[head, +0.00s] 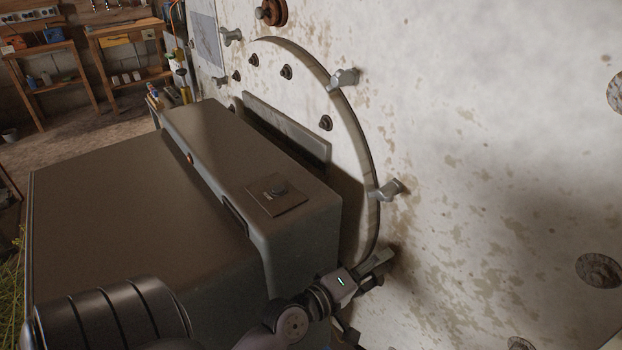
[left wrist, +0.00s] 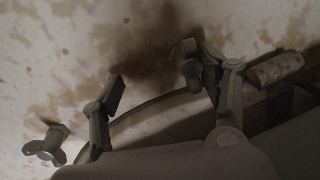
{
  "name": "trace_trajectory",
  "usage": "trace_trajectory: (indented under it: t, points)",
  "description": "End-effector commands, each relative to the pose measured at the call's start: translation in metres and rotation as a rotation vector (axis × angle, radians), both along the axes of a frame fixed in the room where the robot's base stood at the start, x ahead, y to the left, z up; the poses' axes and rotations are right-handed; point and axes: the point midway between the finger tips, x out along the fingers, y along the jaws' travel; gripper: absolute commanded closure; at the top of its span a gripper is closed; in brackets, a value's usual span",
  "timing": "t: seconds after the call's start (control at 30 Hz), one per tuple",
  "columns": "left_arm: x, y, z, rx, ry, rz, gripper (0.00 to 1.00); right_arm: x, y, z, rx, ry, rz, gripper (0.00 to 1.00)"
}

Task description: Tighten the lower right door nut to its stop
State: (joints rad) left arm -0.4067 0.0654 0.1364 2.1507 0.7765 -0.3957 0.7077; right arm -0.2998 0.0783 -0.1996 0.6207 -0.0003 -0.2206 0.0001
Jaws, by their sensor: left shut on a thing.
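The lower right door nut (head: 377,262) is a grey winged nut at the lower right of the round door's rim (head: 371,160). My left gripper (head: 364,277) reaches it from below in the head view and is shut on it. The nut's stem and seating are hidden. My right gripper is not in view.
Other winged nuts sit along the rim, one above the gripper (head: 387,189) and one higher up (head: 343,78). A large dark metal box (head: 130,210) fills the space left of the door. The pale stained wall (head: 490,150) to the right is mostly clear.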

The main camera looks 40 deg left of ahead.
Motion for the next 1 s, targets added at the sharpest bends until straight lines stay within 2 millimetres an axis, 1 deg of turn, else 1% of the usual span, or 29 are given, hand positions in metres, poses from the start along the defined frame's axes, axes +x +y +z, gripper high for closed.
trace_trajectory:
  t: [0.03, 0.27, 0.3, 0.53, 1.0]
  points:
    - [-0.001, 0.001, 0.02, 0.0, -0.043, 0.005, 0.55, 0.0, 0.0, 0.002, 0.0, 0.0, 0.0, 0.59]
    - [-0.018, 0.002, 0.019, -0.002, -0.043, 0.005, 0.58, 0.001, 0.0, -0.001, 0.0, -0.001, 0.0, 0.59]
    - [-0.02, 0.003, 0.019, -0.002, -0.042, 0.003, 0.64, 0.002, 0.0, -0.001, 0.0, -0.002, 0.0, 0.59]
    - [-0.037, 0.005, 0.015, -0.003, -0.033, 0.003, 0.64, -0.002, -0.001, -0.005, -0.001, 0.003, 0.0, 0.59]
    - [-0.071, 0.009, 0.011, -0.002, -0.026, 0.002, 0.64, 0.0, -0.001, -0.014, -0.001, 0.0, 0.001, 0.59]
